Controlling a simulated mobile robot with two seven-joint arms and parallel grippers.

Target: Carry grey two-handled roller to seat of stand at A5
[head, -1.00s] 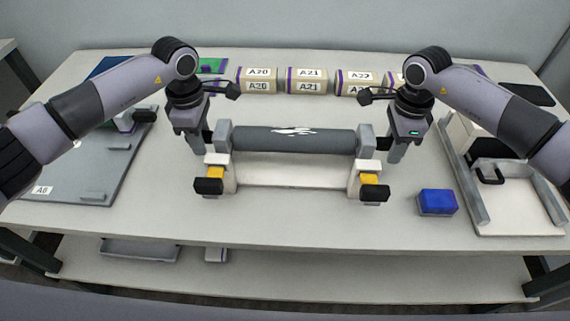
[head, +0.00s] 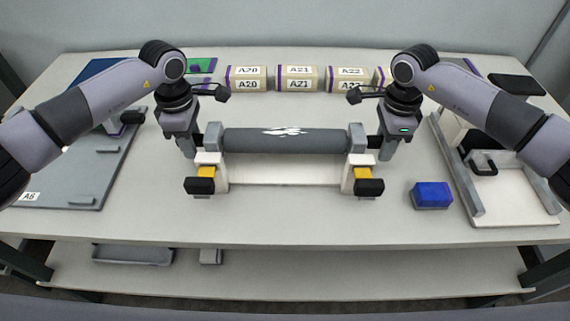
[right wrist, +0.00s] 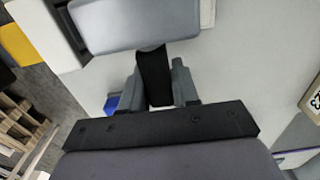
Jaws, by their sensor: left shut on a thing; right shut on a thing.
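The grey roller (head: 285,141), with white marks on its top, lies level across the white stand (head: 285,174), which has yellow and black parts at both front ends. No A5 label shows on it. My left gripper (head: 188,150) is shut on the roller's left handle. My right gripper (head: 387,152) is shut on its right handle; in the right wrist view the fingers (right wrist: 158,85) close around a dark handle, with a grey block (right wrist: 135,22) beyond. Whether the roller rests in the stand or hangs just above it, I cannot tell.
Cartons labelled A20, A21 and A22 (head: 297,78) stand in a row behind. A blue box (head: 431,195) lies front right. The front table strip is clear.

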